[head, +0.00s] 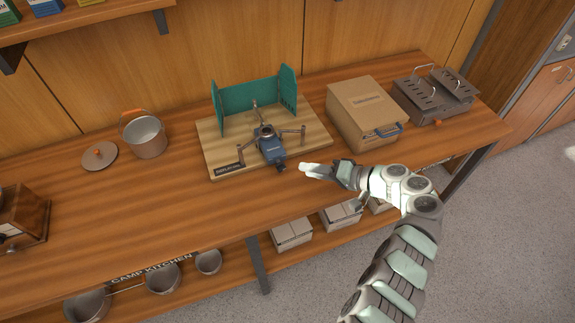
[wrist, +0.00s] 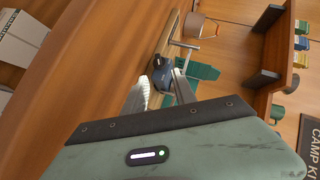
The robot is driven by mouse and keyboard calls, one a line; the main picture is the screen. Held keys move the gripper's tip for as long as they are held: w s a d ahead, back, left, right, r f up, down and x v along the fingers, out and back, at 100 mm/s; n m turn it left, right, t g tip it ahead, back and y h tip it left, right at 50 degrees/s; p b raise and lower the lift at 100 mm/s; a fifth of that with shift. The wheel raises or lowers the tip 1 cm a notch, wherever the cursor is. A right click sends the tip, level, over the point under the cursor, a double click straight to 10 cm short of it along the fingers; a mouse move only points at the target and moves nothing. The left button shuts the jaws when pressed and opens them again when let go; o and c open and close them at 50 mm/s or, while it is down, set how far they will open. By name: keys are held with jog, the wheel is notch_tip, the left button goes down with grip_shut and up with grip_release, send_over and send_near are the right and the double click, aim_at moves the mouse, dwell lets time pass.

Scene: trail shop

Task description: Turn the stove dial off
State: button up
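The camp stove (head: 268,146) has a blue body and splayed metal arms, and stands on a wooden board (head: 225,152) in front of a green windscreen (head: 250,96). Its small dark dial (head: 281,168) sticks out at the front end of the blue body. My gripper (head: 304,170) is just right of the dial, apart from it, with its pale fingers pointing left. In the wrist view the gripper (wrist: 160,90) shows two separated fingers with nothing held. The blue stove (wrist: 163,74) lies beyond the fingertips. The dial's setting is too small to read.
A cardboard box (head: 362,113) and a folding metal grill (head: 437,95) stand to the right. A pot (head: 145,136) and its lid (head: 99,155) stand to the left. A wooden grinder-like box (head: 22,216) is at far left. The counter front is clear.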

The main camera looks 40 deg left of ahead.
aim_at(280, 165)
jog(key=x, duration=0.7)
jog(key=shift+a+f, duration=0.1)
jog(key=shift+a, duration=0.2)
jog(key=shift+c, duration=0.4)
grip_shut()
